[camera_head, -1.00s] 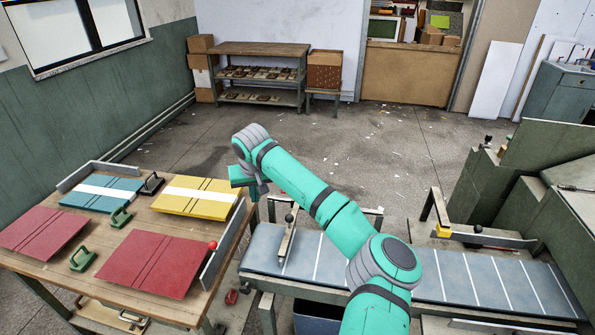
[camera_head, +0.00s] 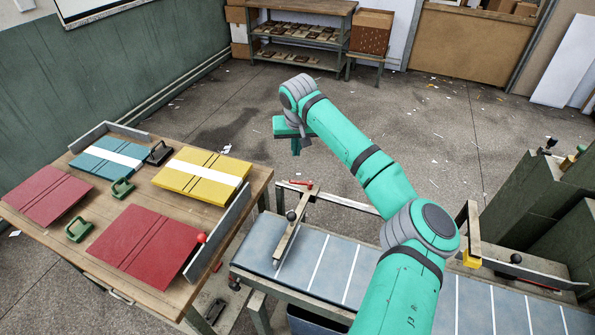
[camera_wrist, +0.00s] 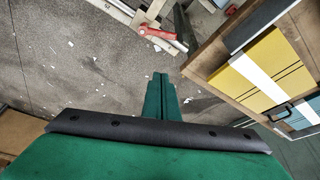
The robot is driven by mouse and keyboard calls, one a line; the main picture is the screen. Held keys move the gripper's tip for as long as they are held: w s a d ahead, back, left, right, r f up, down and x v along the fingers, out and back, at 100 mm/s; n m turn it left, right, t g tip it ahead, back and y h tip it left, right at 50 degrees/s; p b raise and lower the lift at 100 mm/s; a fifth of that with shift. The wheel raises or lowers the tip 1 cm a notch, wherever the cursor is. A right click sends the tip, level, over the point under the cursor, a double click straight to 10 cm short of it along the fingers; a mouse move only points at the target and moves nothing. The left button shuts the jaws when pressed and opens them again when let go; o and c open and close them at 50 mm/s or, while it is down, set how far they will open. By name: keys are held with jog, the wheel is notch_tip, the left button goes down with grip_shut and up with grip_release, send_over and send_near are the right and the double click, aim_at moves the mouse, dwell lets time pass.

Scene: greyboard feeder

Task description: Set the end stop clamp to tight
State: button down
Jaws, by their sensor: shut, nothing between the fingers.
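My gripper (camera_head: 296,146) is shut and empty, pointing down over the floor beyond the conveyor's left end. In the wrist view its fingers (camera_wrist: 160,80) are together. A red clamp lever (camera_head: 302,182) shows at the far end of the pale stop bar (camera_head: 286,245), which lies across the belt and bears a black ball knob (camera_head: 291,215). The red lever (camera_wrist: 165,36) also shows in the wrist view, beyond the fingertips and apart from them. I cannot tell from its angle whether the clamp is tight or loose.
The conveyor belt (camera_head: 335,265) runs to the right beneath my arm. A wooden table (camera_head: 120,203) at left holds red, blue and yellow boards, green handles and a side guide with a red knob (camera_head: 201,238). A second bracket (camera_head: 470,230) stands over the belt at right. Open floor lies behind.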

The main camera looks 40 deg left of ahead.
notch_tip(320, 180, down, 10)
jog(key=shift+s+d, duration=0.15)
jog(key=shift+s, duration=0.1)
dwell(0.8)
jog(key=shift+s+f+n, duration=0.1)
jog(key=shift+s+n, duration=0.2)
jog(key=shift+n, duration=0.2)
dwell(0.5)
jog(key=shift+n, duration=0.3)
